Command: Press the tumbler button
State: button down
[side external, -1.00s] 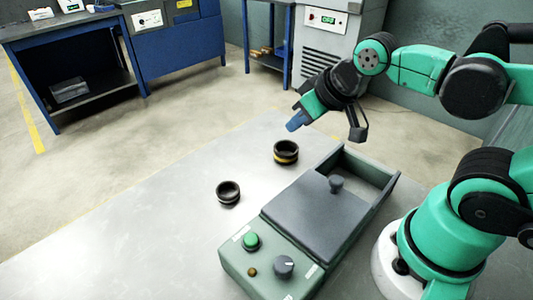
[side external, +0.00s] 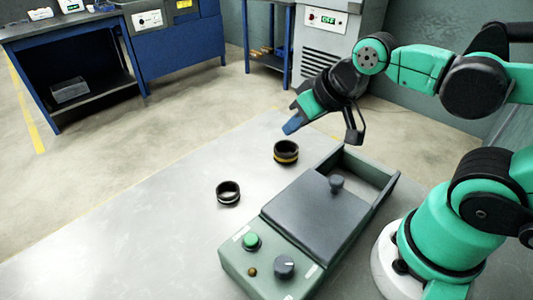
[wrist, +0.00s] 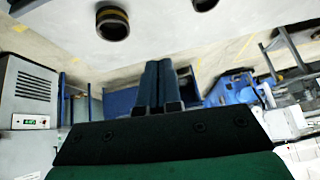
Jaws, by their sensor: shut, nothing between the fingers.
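The tumbler (side external: 318,215) is a grey-green box on the table with a dark sliding lid that has a knob (side external: 337,183). On its front panel are a green button (side external: 251,241), a dark dial (side external: 284,266) and a small brass-coloured spot (side external: 252,272). My gripper (side external: 292,126) is shut and empty, in the air beyond the box, above the far side of the table. Its blue fingers lie together in the wrist view (wrist: 158,85). The green button is not in the wrist view.
Two dark rings stand on the table left of the box: one with a yellow band (side external: 286,152), one with a pale band (side external: 228,192). The table (side external: 140,235) is clear to the left. Blue benches (side external: 75,60) and a grey cabinet (side external: 325,50) stand beyond.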

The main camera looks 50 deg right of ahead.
jog(key=s+a+m+g+y, duration=0.2)
jog(key=a+m+y, duration=0.2)
jog(key=a+m, duration=0.25)
notch_tip(320, 180, up, 4)
jog(key=m+g+y, duration=0.2)
jog(key=m+y, duration=0.2)
jog(key=m, duration=0.2)
send_over(256, 234)
jog(key=shift+f+n, duration=0.1)
jog(key=shift+n, duration=0.15)
jog(key=shift+f, duration=0.1)
jog(key=shift+f, duration=4.35)
jog(key=shift+f, duration=0.4)
